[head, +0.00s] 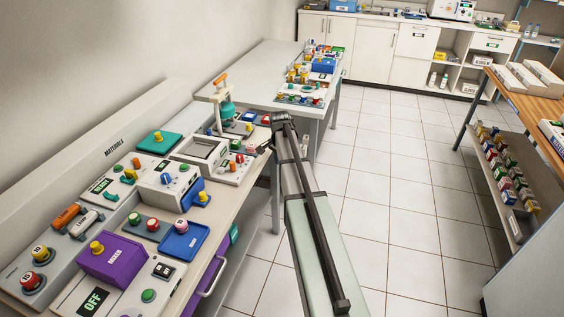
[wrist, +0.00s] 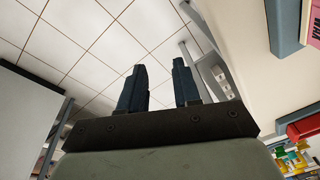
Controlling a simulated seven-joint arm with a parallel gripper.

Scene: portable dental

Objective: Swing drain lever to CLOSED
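No lever marked as a drain lever or CLOSED can be read in either view. An orange-handled device with a teal body (head: 227,108) stands upright at the back of the near bench. An orange handle (head: 66,214) lies on a grey panel at the front left; I cannot tell whether either is the drain lever. My gripper (wrist: 159,84) is open and empty in the wrist view, its two dark fingers apart above the tiled floor. In the head view my arm reaches to the near bench's right edge, and the fingers are hard to make out there.
The near bench (head: 236,212) is crowded with buttons, knobs and a purple mixer box (head: 113,261). A panel reading OFF (head: 95,300) is at its front. A second table (head: 262,65) stands behind. A wooden-topped bench (head: 520,99) is at the right. Tiled floor between is clear.

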